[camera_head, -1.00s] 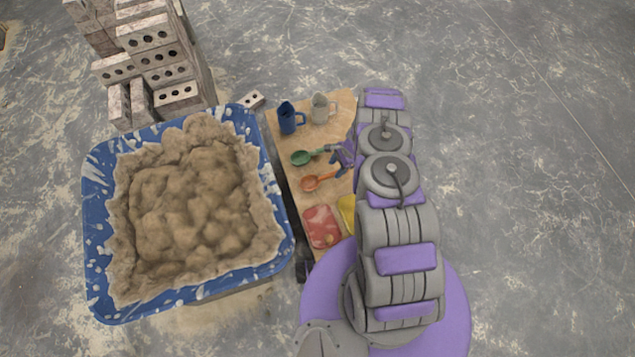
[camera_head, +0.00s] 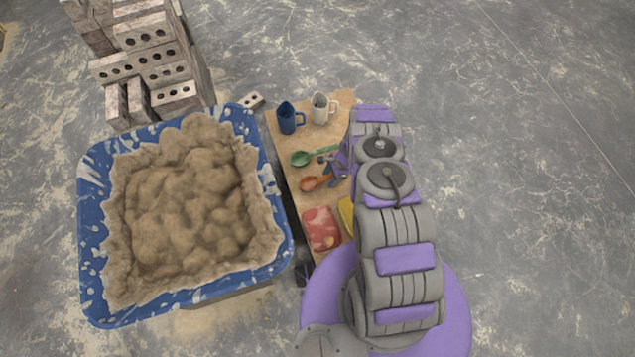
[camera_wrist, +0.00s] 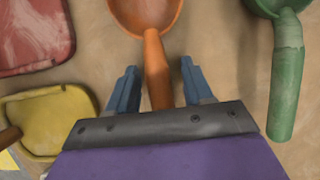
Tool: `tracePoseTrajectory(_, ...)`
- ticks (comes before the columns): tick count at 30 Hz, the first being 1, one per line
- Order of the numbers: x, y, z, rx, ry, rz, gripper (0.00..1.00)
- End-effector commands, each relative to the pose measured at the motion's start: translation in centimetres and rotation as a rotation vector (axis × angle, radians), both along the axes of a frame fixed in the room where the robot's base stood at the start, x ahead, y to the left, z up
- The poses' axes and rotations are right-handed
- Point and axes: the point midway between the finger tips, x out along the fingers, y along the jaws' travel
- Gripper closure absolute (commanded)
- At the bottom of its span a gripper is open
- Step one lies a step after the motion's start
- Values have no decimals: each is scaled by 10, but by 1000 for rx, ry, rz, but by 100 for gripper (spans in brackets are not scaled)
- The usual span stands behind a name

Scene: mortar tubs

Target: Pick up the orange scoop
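The orange scoop (camera_head: 315,183) lies on the wooden board (camera_head: 285,123), its bowl toward the tub. In the wrist view the orange scoop (camera_wrist: 156,62) has its bowl at the top and its handle running down between my two fingers. My gripper (camera_wrist: 158,78) is open, with one blue finger on each side of the handle and a gap on both sides. In the head view my gripper (camera_head: 335,170) is at the handle end of the scoop, and my arm hides part of the board. I cannot tell the exact height of the fingers over the board.
A green scoop (camera_wrist: 286,75) lies close on the right in the wrist view. A yellow scoop (camera_wrist: 50,122) and a red item (camera_wrist: 32,35) lie to the left. Blue (camera_head: 287,118) and grey (camera_head: 321,110) jugs stand at the board's far end. A blue mortar tub (camera_head: 97,240) stands left, with bricks (camera_head: 150,60) behind.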

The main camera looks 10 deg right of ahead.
Motion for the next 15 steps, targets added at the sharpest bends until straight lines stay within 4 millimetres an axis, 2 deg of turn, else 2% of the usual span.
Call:
tracePoseTrajectory(2, 0, 0, 0, 0, 0, 0, 57)
tracePoseTrajectory(15, 0, 0, 0, 0, 0, 0, 99)
